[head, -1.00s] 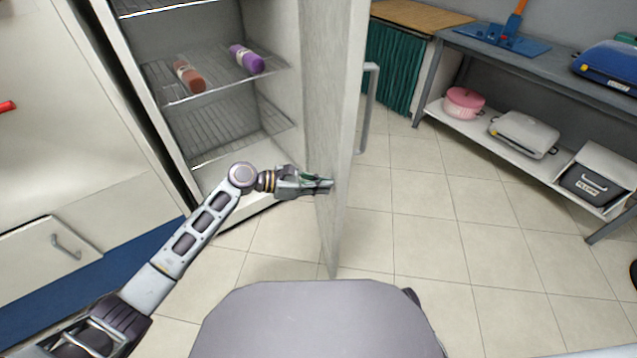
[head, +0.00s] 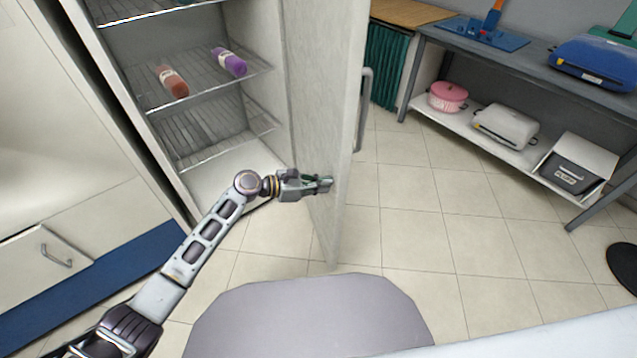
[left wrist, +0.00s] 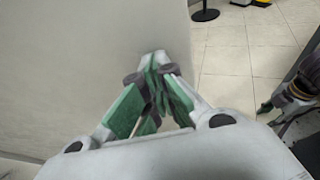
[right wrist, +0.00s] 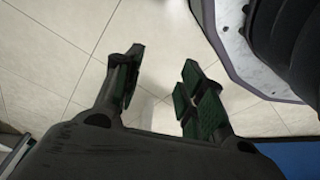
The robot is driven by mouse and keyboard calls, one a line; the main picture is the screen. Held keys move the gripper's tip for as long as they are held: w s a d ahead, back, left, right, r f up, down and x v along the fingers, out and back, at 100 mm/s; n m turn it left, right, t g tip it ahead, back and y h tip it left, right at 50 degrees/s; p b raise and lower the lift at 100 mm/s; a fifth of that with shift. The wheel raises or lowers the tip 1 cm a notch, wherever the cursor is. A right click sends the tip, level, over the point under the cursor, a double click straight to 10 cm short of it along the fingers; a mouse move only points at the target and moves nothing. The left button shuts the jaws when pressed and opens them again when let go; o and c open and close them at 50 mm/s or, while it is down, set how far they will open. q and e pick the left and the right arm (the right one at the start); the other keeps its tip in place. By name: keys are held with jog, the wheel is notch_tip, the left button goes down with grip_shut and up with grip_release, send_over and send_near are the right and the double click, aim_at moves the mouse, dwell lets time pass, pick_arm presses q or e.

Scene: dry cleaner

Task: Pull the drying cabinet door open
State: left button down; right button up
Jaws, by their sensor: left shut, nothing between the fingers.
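The drying cabinet (head: 185,107) stands open at the left of the head view, its wire shelves showing. Its door (head: 318,110) is swung well out from the cabinet, with its grey handle (head: 364,105) on the far face. My left gripper (head: 326,184) is shut and empty, at the inner face of the door near its lower free edge. In the left wrist view its closed fingertips (left wrist: 157,62) are against or very near the pale door panel (left wrist: 85,70); contact is unclear. My right gripper (right wrist: 160,85) is open and empty above the tiled floor.
A grey bench (head: 510,72) at the right holds a blue case (head: 595,65), with a pink pot (head: 447,97) below. The tiled floor (head: 430,220) right of the door is clear.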

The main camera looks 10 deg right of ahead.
pick_arm(q)
jog(key=w+d+n+t+y+p, duration=0.1)
jog(key=d+p, duration=0.5)
jog(key=d, duration=0.8)
jog(key=shift+w+d+n+t+p, duration=0.3)
jog(key=shift+w+n+t+p, duration=0.1)
jog(key=shift+w+n+t, duration=0.65)
pick_arm(e)
jog(key=s+d+f, duration=0.8)
jog(key=s+f, duration=0.1)
jog(key=s, duration=0.2)
jog(key=shift+h, duration=0.4)
jog(key=shift+d, duration=0.1)
pick_arm(q)
jog(key=shift+a, duration=0.1)
pick_arm(e)
jog(key=shift+w+r, duration=0.1)
